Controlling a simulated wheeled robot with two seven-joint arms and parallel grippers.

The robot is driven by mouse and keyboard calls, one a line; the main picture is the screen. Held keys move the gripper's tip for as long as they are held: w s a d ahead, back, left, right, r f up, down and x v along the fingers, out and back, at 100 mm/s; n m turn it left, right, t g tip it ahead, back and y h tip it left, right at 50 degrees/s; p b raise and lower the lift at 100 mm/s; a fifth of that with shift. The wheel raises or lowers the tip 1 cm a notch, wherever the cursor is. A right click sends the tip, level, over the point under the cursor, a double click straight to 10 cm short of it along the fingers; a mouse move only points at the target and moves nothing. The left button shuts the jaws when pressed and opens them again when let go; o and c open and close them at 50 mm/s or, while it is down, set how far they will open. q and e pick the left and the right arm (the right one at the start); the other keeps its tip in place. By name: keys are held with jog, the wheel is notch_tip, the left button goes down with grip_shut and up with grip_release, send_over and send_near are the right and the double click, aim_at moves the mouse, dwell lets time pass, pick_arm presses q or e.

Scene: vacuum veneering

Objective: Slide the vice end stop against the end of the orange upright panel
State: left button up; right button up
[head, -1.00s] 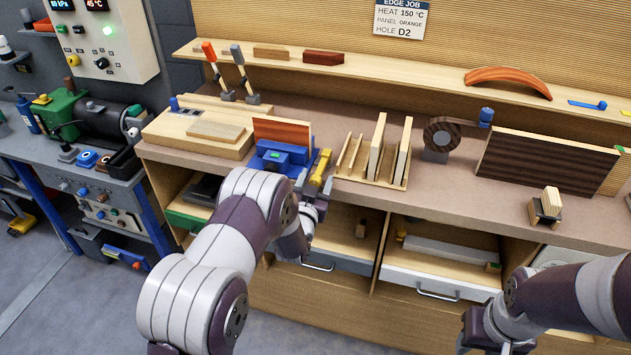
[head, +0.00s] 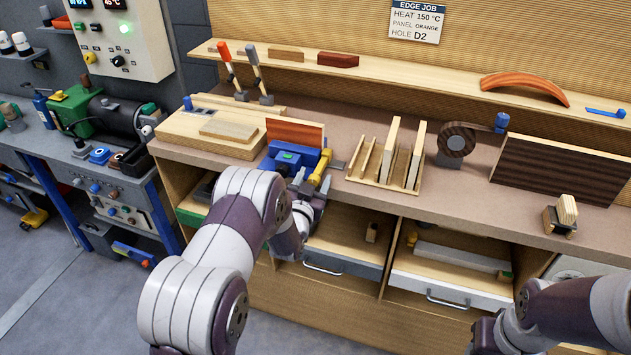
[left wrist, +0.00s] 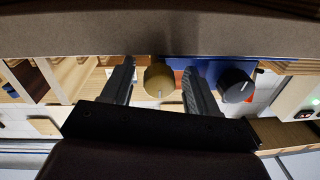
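The orange panel (head: 296,132) stands upright in the blue vice (head: 284,160) on the bench. The yellow end stop (head: 321,171) is at the panel's right end, close to it; I cannot tell whether they touch. A grey bar (head: 337,165) shows to its right. My left gripper (head: 309,193) is at the stop's front, its fingers partly hidden by my arm. In the left wrist view my fingers (left wrist: 159,82) are apart on either side of a yellow round knob (left wrist: 158,80), with small gaps. A black knob (left wrist: 235,86) is beside the right finger. My right gripper is not visible.
A wooden rack (head: 386,178) with upright boards stands right of the vice. A wooden press board (head: 190,133) lies to its left. A dark veneered panel (head: 555,170) and a small clamped block (head: 562,215) are farther right. The bench front edge is close below my left gripper.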

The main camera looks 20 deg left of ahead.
pick_arm(q)
jog(key=shift+s, duration=0.1)
jog(key=s, duration=1.2)
jog(key=shift+s+d+b, duration=0.15)
jog(key=shift+s+b, duration=0.1)
jog(key=shift+b, duration=0.15)
